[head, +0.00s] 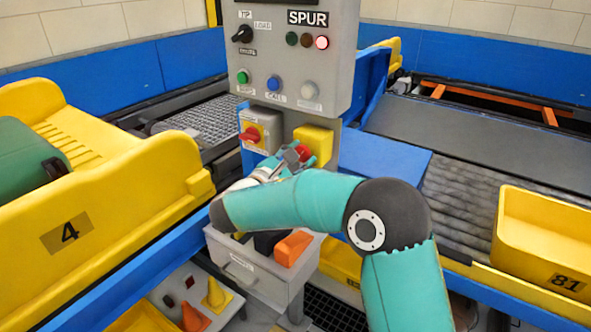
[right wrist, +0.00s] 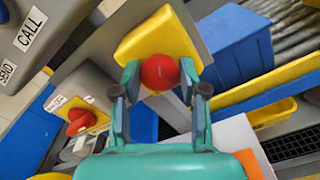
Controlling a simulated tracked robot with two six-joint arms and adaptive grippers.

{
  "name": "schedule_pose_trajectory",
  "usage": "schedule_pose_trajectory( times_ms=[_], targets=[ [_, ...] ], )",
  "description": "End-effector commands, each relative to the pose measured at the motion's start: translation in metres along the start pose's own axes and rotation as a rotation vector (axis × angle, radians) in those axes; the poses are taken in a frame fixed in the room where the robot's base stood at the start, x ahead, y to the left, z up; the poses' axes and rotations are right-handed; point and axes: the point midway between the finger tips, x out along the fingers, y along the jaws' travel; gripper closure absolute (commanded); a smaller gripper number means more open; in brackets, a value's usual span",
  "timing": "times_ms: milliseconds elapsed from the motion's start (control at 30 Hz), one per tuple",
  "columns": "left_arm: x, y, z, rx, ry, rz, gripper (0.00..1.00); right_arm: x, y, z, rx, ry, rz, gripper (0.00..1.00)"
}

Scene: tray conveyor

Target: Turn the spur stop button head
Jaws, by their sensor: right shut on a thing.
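The spur stop button is a red round head (right wrist: 159,72) on a yellow box (right wrist: 150,38), below the grey SPUR panel (head: 290,85). In the head view the yellow box (head: 318,140) is partly covered by my right gripper, and the red head (head: 304,152) shows between the fingers. My right gripper (right wrist: 160,80) is shut on the red head, one finger on each side. My left gripper is not in view.
A red rotary switch (head: 252,134) on a grey and yellow plate sits just left of the button. A drawer (head: 245,272) with an orange item lies below. A red lamp (head: 321,42) is lit.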

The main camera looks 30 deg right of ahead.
Motion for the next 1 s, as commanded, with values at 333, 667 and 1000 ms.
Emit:
schedule_pose_trajectory(
  times_ms=[333,667,1000],
  targets=[
    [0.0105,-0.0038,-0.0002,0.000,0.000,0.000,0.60,0.0030,-0.0046,0.0023,0.065,-0.008,-0.016,0.92],
    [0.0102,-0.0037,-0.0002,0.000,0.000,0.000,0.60,0.0030,-0.0045,0.0023,0.065,-0.007,-0.017,0.51],
    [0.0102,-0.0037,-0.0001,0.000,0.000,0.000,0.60,0.0008,-0.0016,0.0006,0.064,-0.002,-0.007,0.33]
  ],
)
